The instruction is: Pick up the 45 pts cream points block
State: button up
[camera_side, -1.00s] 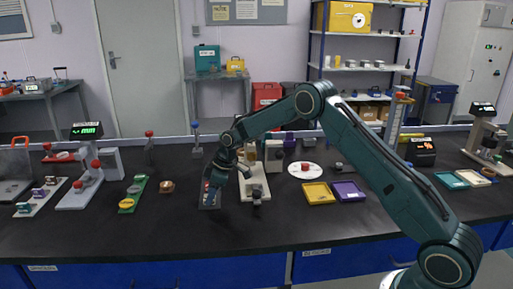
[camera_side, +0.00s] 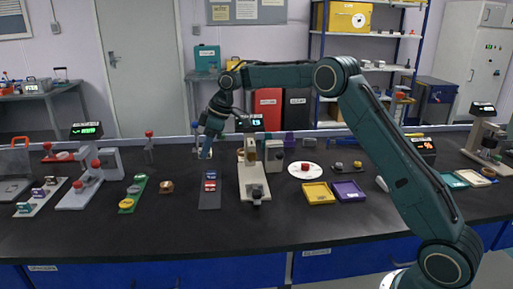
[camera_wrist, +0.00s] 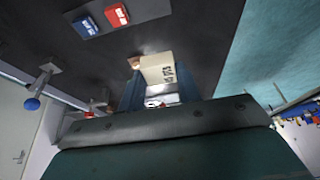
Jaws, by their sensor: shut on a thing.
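The cream points block (camera_wrist: 157,68) is between my gripper's fingers in the wrist view, with dark lettering on its face. My gripper (camera_wrist: 160,82) is shut on it. In the side view my gripper (camera_side: 205,153) hangs above the bench, behind the dark grey strip (camera_side: 209,201). The cream block cannot be made out there. A red block (camera_side: 210,175) and a blue block (camera_side: 210,186) sit on the strip. In the wrist view the red block (camera_wrist: 116,15) and blue block (camera_wrist: 86,26) are at the top, apart from my fingers.
A cream instrument (camera_side: 253,180) stands just right of the strip. A green strip with a yellow ring (camera_side: 127,204) and a small copper-coloured piece (camera_side: 166,187) lie to the left. Yellow (camera_side: 319,193) and purple (camera_side: 348,191) trays are farther right. The front of the bench is clear.

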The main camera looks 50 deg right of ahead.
jog(key=shift+r, duration=1.5)
